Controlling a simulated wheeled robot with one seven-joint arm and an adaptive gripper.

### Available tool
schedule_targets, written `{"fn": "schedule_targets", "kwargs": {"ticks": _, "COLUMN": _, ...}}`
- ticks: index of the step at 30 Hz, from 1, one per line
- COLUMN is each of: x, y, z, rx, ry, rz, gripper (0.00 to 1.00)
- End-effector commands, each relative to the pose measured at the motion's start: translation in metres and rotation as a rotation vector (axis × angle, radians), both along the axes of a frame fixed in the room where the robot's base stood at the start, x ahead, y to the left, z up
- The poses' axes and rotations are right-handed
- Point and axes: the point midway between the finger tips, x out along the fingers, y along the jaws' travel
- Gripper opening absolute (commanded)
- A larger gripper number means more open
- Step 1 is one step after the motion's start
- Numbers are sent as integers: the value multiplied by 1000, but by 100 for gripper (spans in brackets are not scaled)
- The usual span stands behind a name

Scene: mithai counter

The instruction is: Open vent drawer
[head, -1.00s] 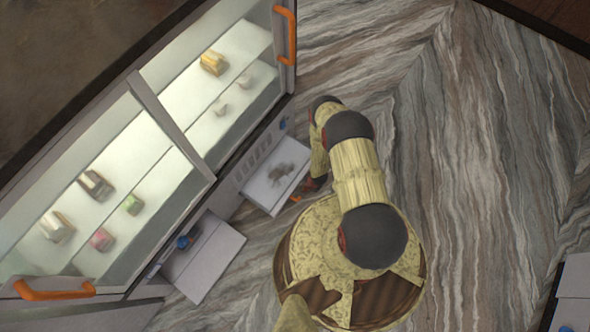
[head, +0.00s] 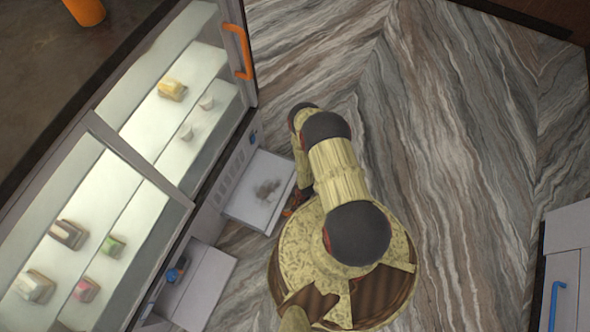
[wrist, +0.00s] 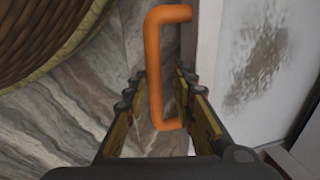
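The vent drawer (head: 262,190) is a white-topped drawer with a grey smudge, sticking out from the cabinet beside the slotted vent panel (head: 229,180) in the head view. Its smudged top (wrist: 255,65) fills the right of the wrist view. Its orange C-shaped handle (wrist: 154,70) stands between the fingers of my gripper (wrist: 163,100). The fingers are apart, one on each side of the handle's bar, with a gap visible on the right side. I cannot tell whether the left finger touches the bar. In the head view my arm mostly hides the gripper.
A second pulled-out drawer or flap (head: 205,285) with a blue knob lies lower left. The glass sweets case (head: 135,150) has an orange door handle (head: 239,52). A white cabinet with a blue handle (head: 555,300) stands at lower right. Marble floor (head: 450,150) is clear on the right.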

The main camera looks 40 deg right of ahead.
Motion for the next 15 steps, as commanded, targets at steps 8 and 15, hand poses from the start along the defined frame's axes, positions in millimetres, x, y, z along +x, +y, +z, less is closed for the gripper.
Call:
{"fn": "schedule_targets", "kwargs": {"ticks": 8, "x": 1, "y": 0, "z": 0, "rx": 0, "ry": -1, "rz": 0, "gripper": 33}}
{"fn": "schedule_targets", "kwargs": {"ticks": 15, "x": 1, "y": -1, "z": 5, "rx": 0, "ry": -1, "rz": -1, "gripper": 33}}
